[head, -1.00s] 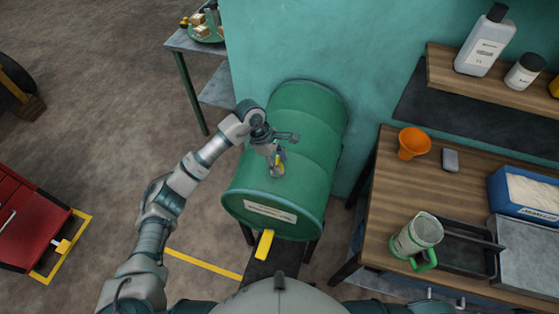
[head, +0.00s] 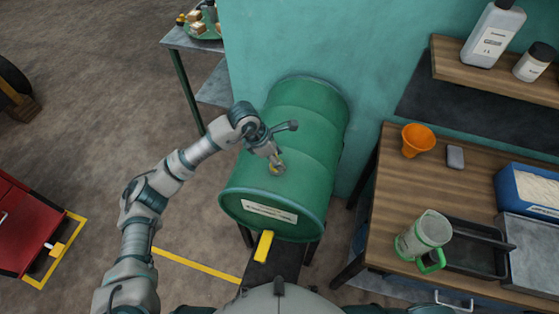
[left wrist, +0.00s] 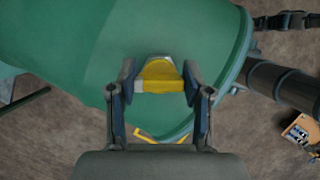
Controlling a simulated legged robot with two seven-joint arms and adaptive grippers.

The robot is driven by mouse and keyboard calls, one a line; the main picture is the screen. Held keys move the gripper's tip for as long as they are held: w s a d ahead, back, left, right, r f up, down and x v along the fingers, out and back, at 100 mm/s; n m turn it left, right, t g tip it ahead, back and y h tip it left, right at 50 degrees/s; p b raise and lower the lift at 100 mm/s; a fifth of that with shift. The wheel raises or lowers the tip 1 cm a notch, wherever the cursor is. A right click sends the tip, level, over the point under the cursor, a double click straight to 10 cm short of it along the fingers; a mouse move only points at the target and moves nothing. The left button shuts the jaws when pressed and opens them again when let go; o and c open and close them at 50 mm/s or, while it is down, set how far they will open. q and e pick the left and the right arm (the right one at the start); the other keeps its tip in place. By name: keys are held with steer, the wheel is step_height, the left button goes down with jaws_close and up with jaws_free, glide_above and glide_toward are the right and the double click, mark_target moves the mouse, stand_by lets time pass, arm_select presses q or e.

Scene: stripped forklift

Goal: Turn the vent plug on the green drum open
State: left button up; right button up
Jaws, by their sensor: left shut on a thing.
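The green drum (head: 300,125) lies on its side on a dark stand against the teal wall. A pale label (head: 269,212) and a yellow tap handle (head: 264,246) are on its near end. My left gripper (head: 276,168) is at the top of the drum near that end. In the left wrist view the drum (left wrist: 70,60) fills the upper left, and the yellow vent plug (left wrist: 160,76) sits between the two fingers of my left gripper (left wrist: 159,85), which is shut on it. In the head view the gripper mostly hides the plug. My right gripper is not in view.
A wooden workbench (head: 385,225) stands at the right with an orange funnel (head: 418,140), a clear jug with green handle (head: 425,237) and a blue box (head: 528,193). A red cabinet (head: 28,225) stands at the left. The floor between is open.

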arm_select(q)
steer(key=n+t+b, duration=0.1)
steer(key=n+b, duration=0.1)
steer(key=n+t+y+b, duration=0.1)
steer(key=n+b, duration=0.1)
steer(key=n, duration=0.1)
steer(key=shift+w+a+f+n, duration=0.1)
steer(key=shift+a+f+n, duration=0.1)
steer(key=shift+n, duration=0.1)
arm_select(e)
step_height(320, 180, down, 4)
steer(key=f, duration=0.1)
arm_select(q)
steer(key=n+b, duration=0.1)
steer(key=n, duration=0.1)
steer(key=n+t+y+b, duration=0.1)
steer(key=n+b, duration=0.1)
steer(key=n, duration=0.1)
steer(key=shift+d+y, duration=0.1)
steer(key=shift+y, duration=0.2)
steer(key=shift+n+y+b, duration=0.3)
steer(key=shift+n+b, duration=0.05)
steer(key=shift+n, duration=0.55)
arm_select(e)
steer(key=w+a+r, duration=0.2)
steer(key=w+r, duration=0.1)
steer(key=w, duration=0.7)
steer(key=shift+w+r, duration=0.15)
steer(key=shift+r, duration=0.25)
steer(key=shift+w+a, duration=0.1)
